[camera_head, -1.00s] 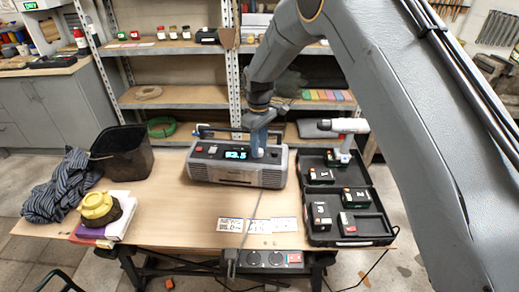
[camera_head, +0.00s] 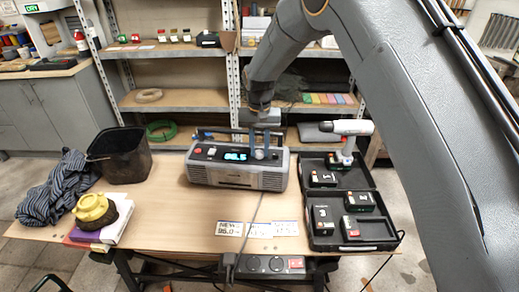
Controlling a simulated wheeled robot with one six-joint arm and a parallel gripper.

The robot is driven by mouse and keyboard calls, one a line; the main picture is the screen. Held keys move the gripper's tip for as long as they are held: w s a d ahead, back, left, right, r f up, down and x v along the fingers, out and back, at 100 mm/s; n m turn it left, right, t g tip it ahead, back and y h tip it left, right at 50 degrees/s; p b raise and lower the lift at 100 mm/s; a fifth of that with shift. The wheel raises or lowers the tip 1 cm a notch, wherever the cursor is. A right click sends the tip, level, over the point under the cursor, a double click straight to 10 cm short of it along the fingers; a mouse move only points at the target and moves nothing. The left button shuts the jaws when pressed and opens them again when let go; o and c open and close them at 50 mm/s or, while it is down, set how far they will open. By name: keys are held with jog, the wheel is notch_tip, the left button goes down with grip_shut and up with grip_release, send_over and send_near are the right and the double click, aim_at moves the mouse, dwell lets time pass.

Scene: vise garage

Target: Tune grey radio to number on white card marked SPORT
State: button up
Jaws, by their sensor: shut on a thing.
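The grey radio (camera_head: 237,177) stands on the workbench with its controls on top. Its blue-lit display (camera_head: 235,156) shows digits that are too small to read surely, perhaps 86.5 or 88.5. My gripper (camera_head: 260,150) points down at the right of the display, its fingers shut on the radio's tuning knob (camera_head: 260,155), which they partly hide. Three white cards lie in front of the radio: a left card (camera_head: 229,228) that seems to read NEWS, a middle card (camera_head: 259,230) and a right card (camera_head: 286,228). I cannot tell which is marked SPORT.
An open black case (camera_head: 325,228) with battery packs and a drill (camera_head: 347,128) is to the right. A power strip (camera_head: 265,265) sits at the bench's front edge.

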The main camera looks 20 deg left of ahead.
aim_at(260, 152)
jog(key=shift+m, duration=2.2)
jog(key=o, duration=1.1)
jog(key=shift+r+b, duration=1.15)
jog(key=shift+r, duration=2.8)
jog(key=shift+d, duration=0.1)
